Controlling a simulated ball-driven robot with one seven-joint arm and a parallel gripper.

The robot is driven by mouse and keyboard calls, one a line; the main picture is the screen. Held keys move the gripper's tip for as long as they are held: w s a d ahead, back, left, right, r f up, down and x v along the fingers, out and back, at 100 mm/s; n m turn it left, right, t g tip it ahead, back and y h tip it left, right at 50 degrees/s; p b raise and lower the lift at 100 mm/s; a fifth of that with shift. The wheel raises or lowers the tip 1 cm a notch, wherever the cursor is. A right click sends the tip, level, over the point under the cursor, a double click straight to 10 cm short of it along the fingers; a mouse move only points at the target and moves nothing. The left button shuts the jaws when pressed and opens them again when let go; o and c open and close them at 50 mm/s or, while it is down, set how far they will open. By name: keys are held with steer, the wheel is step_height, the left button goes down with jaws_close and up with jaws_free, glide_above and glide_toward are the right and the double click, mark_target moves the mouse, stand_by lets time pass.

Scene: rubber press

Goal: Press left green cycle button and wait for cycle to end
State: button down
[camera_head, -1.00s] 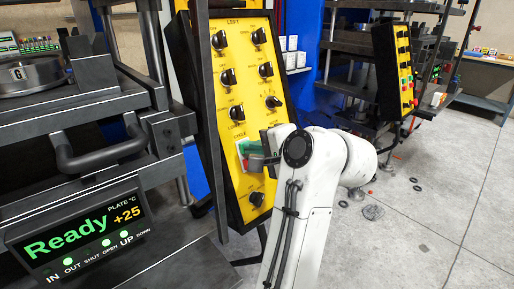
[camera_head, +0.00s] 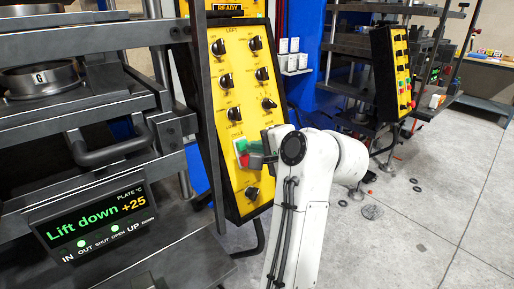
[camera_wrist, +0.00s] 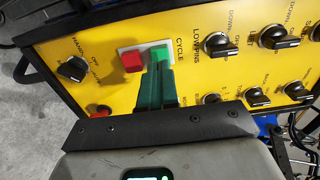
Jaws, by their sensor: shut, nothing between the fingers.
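The yellow left control panel (camera_head: 232,185) stands in the middle of the head view and fills the wrist view (camera_wrist: 105,95). Its CYCLE plate holds a green button (camera_wrist: 159,53) and a red button (camera_wrist: 131,62) side by side in the wrist view. My gripper (camera_wrist: 158,72) is shut and empty, its green fingertips right at the green button; whether they press it is hard to tell. In the head view, my gripper (camera_head: 254,159) partly covers the buttons. The press display (camera_head: 92,217) reads "Lift down" and PLATE +25.
Several black knobs, such as the one (camera_wrist: 73,68) marked HAND, surround the buttons. The press with its dark plates and handle (camera_head: 112,150) stands at left. A second yellow panel (camera_head: 388,75) stands behind at right. Grey floor (camera_head: 420,235) is open at right.

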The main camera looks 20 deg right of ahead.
steer(key=v, duration=1)
steer(key=shift+s+b, duration=0.15)
steer(key=shift+b, duration=0.2)
steer(key=shift+d, duration=0.1)
steer(key=s+d+f+n+g+h, duration=0.25)
steer(key=s+f+n, duration=0.2)
steer(key=f, duration=0.65)
steer(key=s+d+f+n+g+h, duration=0.1)
steer(key=s+d+f+n+g, duration=0.3)
steer(key=f, duration=0.7)
steer(key=s+a+f+n+g, duration=0.1)
steer(key=s+f+n+g, duration=0.1)
steer(key=s+f, duration=0.7)
steer(key=s+f+n+g+h, duration=0.1)
steer(key=s+f+n+g, duration=0.2)
steer(key=s+f, duration=0.6)
steer(key=s+g, duration=0.1)
steer(key=s, duration=0.4)
steer(key=shift+s+a, duration=0.3)
steer(key=shift+a, duration=0.1)
steer(key=shift+n, duration=0.25)
stand_by(1.4)
